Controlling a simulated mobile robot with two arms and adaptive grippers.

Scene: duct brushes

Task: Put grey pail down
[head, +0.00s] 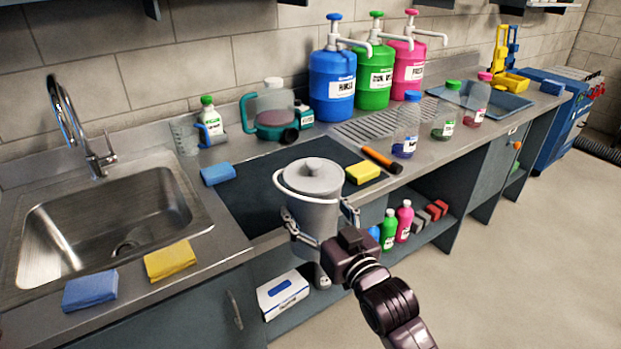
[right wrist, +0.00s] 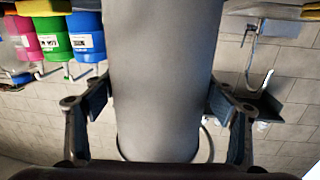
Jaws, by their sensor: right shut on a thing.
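The grey pail (head: 312,190) has a lid with a knob and a pale wire handle. In the head view it is upright at the front edge of the counter, in front of the dark mat (head: 262,186). My right gripper (head: 322,228) is shut on the pail, one finger on each side of its body. In the right wrist view the pail (right wrist: 165,80) fills the middle between the fingers of my right gripper (right wrist: 158,105). I cannot tell whether the pail's base touches anything. My left gripper is not in view.
A blue sponge (head: 217,174) and a yellow sponge (head: 362,173) lie near the mat, with an orange-handled tool (head: 381,160) to the right. A sink (head: 100,225) is at left. Blue, green and pink pump jugs (head: 333,88) stand behind. A shelf below holds bottles (head: 404,222) and a box (head: 284,294).

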